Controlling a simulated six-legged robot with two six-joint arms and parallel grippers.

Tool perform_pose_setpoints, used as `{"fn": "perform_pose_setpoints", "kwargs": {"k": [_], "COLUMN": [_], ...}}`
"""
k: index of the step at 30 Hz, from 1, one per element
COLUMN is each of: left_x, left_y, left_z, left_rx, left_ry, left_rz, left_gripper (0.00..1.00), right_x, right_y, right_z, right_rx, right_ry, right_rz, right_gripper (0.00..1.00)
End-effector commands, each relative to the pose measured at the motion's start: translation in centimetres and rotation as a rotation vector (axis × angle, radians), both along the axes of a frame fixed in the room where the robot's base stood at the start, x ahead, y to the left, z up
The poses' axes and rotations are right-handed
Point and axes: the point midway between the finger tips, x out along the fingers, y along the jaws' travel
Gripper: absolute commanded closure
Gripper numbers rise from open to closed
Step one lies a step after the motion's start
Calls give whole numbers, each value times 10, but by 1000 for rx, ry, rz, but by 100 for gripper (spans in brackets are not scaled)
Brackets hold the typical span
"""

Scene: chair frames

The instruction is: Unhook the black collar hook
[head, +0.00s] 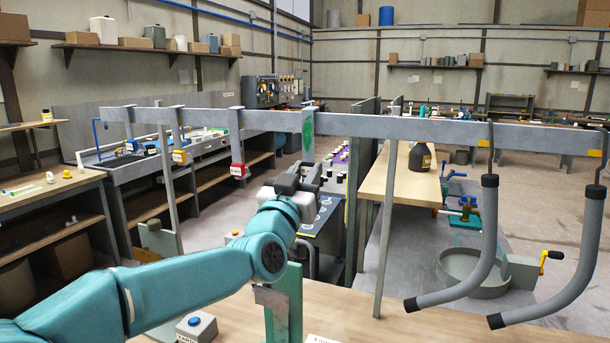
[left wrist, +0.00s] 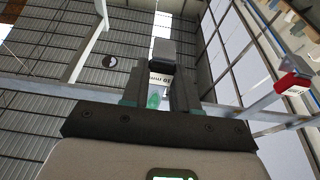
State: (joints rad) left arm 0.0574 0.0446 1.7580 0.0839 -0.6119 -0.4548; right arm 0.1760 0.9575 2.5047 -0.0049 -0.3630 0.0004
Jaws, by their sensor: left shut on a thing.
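The black collar hook hangs over the long grey rail (head: 400,127); its grey strap with a green oval mark (head: 308,122) shows above my left gripper (head: 308,177). My left gripper is shut around the hook's lower part, hiding the collar in the head view. In the left wrist view, the dark collar block (left wrist: 163,63) with a white label sits between the fingers of my left gripper (left wrist: 162,85), the green mark behind it. The strap still appears to be on the rail. My right gripper is not in view.
A red-collar hook (head: 238,168) and a yellow-collar hook (head: 180,155) hang on the rail to the left. Two bent grey tubes (head: 484,240) hang from dark hooks at the right. A grey box with a blue button (head: 196,328) stands on the wooden table (head: 350,315) below.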

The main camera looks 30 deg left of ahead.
Motion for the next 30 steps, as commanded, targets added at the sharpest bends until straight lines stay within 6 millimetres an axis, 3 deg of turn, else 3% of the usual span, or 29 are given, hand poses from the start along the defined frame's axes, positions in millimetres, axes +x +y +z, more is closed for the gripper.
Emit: {"fn": "perform_pose_setpoints", "kwargs": {"k": [30], "left_x": [1], "left_y": [0], "left_z": [19], "left_rx": [0], "left_ry": [-2], "left_rz": [0], "left_gripper": [100], "right_x": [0], "right_y": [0], "right_z": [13], "right_rx": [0], "right_ry": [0], "right_rz": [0], "right_gripper": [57]}}
